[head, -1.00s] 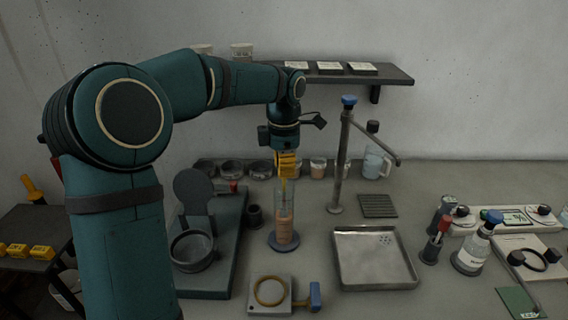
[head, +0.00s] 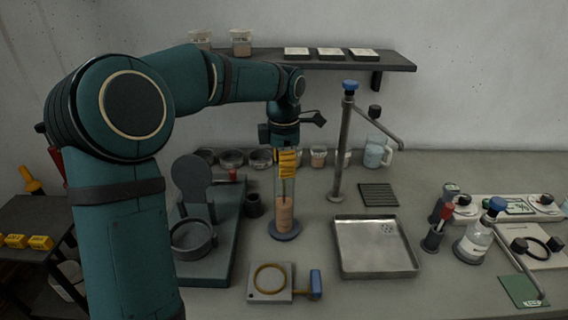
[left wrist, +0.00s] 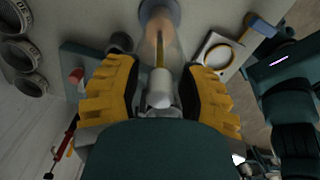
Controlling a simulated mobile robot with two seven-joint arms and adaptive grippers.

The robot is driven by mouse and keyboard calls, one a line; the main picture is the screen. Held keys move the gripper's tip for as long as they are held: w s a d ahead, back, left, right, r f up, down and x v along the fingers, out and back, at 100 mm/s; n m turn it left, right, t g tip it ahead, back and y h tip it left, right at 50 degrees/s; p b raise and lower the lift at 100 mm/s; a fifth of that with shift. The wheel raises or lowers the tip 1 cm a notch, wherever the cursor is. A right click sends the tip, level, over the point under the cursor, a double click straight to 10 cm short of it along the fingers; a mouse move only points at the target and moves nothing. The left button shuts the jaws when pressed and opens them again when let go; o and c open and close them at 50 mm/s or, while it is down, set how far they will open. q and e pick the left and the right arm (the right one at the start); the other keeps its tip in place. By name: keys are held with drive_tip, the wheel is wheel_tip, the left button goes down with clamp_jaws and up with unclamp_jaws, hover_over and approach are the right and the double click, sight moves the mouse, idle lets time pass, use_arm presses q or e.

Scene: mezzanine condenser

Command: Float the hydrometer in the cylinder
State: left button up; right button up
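The glass cylinder (head: 285,213) stands upright on its round base, left of the middle of the bench, with orange-pink liquid in its lower part. My left gripper (head: 287,164) points straight down over its top. In the left wrist view my left gripper (left wrist: 160,92) has its yellow fingers spread, with a gap to either side of the hydrometer (left wrist: 158,88). The hydrometer shows as a pale rounded part with a yellowish stem, in line with the cylinder (left wrist: 158,22). How deep it sits is unclear. My right gripper is out of view.
A dark stand with a round pan (head: 192,240) is to the left. A metal tray (head: 375,247), a steel post (head: 342,150) and a blue-capped bottle (head: 477,240) are to the right. A ring plate (head: 268,281) lies in front. A shelf (head: 390,62) hangs behind.

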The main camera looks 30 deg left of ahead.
use_arm(q)
drive_tip(key=shift+r, duration=0.1)
wheel_tip(320, 180, up, 12)
drive_tip(key=shift+f, duration=0.1)
idle(0.6)
